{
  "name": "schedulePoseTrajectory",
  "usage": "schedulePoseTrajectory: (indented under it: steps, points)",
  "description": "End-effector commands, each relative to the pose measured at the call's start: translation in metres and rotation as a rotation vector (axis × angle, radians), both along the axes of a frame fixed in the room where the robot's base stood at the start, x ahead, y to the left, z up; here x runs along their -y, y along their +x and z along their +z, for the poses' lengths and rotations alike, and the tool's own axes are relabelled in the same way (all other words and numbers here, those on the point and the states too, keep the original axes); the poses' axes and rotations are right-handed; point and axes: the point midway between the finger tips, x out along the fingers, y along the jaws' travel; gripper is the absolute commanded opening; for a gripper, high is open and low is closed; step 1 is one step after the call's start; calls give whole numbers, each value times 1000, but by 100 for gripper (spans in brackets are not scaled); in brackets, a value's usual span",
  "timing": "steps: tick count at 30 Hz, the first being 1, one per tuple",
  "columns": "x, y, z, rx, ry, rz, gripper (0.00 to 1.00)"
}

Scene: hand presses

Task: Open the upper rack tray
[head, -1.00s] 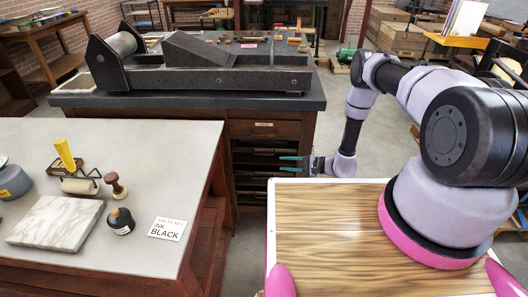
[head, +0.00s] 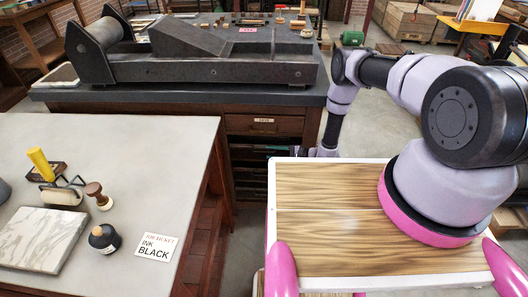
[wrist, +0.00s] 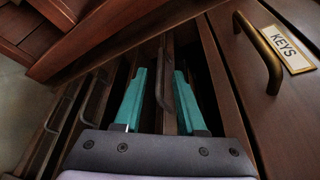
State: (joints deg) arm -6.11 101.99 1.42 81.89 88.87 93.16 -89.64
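The press cabinet (head: 265,126) has a top drawer, labelled KEYS in the wrist view (wrist: 289,48), with dark rack trays below it. In the wrist view, turned sideways, the upper rack tray (wrist: 176,62) is the first one beside the KEYS drawer, and its bar handle (wrist: 162,88) shows. My gripper (wrist: 160,80) is open, with one teal finger on each side of that tray's front and handle. Contact cannot be told. In the head view the fingers are hidden behind my own body.
Lower rack trays with handles (wrist: 97,95) lie further left in the wrist view. A heavy dark press (head: 200,58) stands on the cabinet. A grey-topped table (head: 150,145) at left holds an ink bottle (head: 104,239), a stamp and a marble slab (head: 40,237).

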Motion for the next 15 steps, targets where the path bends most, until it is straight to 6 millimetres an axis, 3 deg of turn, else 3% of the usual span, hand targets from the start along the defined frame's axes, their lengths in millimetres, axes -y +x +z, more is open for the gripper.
schedulePoseTrajectory:
  steps: [6, 15]
  points:
    - [-30, 10, -7, 1, -1, 2, 40]
    - [-40, 15, -10, 0, 0, 0, 40]
